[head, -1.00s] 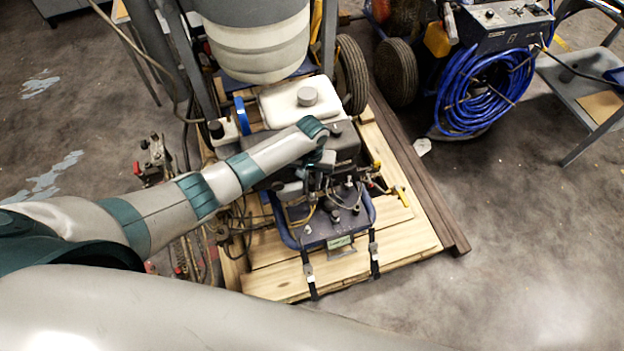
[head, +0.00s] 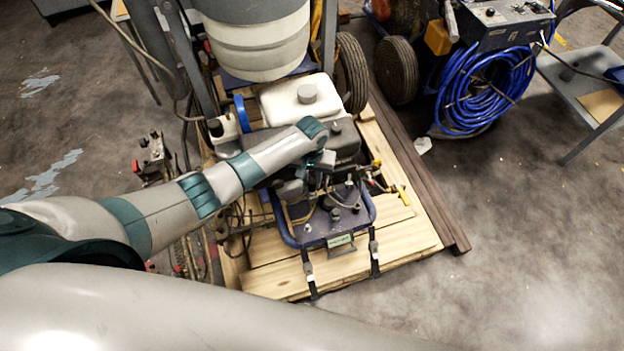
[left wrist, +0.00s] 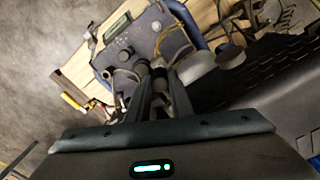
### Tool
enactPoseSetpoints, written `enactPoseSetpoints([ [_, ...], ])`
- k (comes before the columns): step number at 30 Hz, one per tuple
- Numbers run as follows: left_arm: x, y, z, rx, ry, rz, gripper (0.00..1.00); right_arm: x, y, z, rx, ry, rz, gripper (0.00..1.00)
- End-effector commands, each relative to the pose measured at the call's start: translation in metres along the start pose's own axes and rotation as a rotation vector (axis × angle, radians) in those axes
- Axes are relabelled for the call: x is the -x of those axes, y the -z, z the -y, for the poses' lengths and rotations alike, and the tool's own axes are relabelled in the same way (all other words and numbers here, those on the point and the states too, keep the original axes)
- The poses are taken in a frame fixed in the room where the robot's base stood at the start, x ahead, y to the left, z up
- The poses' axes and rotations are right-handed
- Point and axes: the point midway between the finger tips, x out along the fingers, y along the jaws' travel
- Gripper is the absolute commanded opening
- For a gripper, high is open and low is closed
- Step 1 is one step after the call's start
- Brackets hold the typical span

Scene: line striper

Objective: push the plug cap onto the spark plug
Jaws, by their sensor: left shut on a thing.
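My left gripper (head: 326,182) reaches down over the front of a small engine (head: 338,150) on a blue-framed base. In the left wrist view its two dark fingers (left wrist: 158,74) come together on a small dark piece, which looks like the plug cap (left wrist: 157,65). Most of the cap is hidden by the fingers. I cannot make out the spark plug; it is hidden or too small to tell. I cannot tell whether the cap touches it. My right gripper is not in view.
The engine base is strapped to a wooden pallet (head: 407,240). A white tank (head: 290,103) stands behind the engine. Yellow-handled fittings (head: 402,195) stick out at its right. A blue hose coil (head: 487,90) hangs at the back right.

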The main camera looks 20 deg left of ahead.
Motion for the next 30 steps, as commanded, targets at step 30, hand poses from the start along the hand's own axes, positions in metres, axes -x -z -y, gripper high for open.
enactPoseSetpoints([
  [30,-0.0095,0.0000,-0.0001,0.000,-0.001,0.000,0.00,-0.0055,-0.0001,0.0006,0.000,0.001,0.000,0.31],
])
